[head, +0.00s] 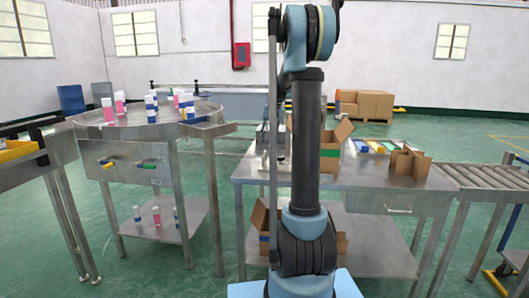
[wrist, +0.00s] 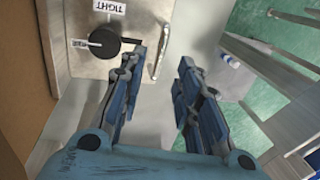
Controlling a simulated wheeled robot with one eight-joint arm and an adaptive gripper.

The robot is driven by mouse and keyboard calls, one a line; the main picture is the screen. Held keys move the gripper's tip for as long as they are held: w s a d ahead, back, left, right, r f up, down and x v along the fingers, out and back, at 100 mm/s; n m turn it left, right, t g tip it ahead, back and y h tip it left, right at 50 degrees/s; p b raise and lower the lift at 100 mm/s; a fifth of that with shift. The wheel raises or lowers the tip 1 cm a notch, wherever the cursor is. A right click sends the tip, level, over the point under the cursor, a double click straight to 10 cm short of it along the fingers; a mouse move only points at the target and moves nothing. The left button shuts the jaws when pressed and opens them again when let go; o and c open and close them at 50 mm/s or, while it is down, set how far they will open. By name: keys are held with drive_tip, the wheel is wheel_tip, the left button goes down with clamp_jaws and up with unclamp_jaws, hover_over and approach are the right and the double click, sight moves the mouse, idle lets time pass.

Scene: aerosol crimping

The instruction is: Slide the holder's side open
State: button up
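In the wrist view, a grey metal holder (wrist: 85,65) fills the upper left. The handle shows between the fingertips, with no clear contact. The left finger overlaps the knob's lever end in the picture. In the head view, the holder is mostly hidden behind my arm on the right table (head: 245,172).
A cardboard box (head: 333,155) stands just right of my arm, with coloured bins (head: 375,147) and a smaller carton (head: 410,162) beyond. A round table (head: 135,130) with several cans is at left. A roller conveyor (head: 490,177) adjoins the right table.

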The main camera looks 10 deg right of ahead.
sight(265, 153)
drive_tip(key=shift+w+a+f, duration=0.1)
drive_tip(key=shift+a+f, duration=0.05)
drive_tip(key=shift+f, duration=0.75)
drive_tip(key=shift+a+f, duration=0.2)
drive_tip(key=shift+f, duration=0.75)
drive_tip(key=shift+w+a+f, duration=0.1)
drive_tip(key=shift+a+f, duration=0.05)
drive_tip(key=shift+f, duration=0.75)
clamp_jaws()
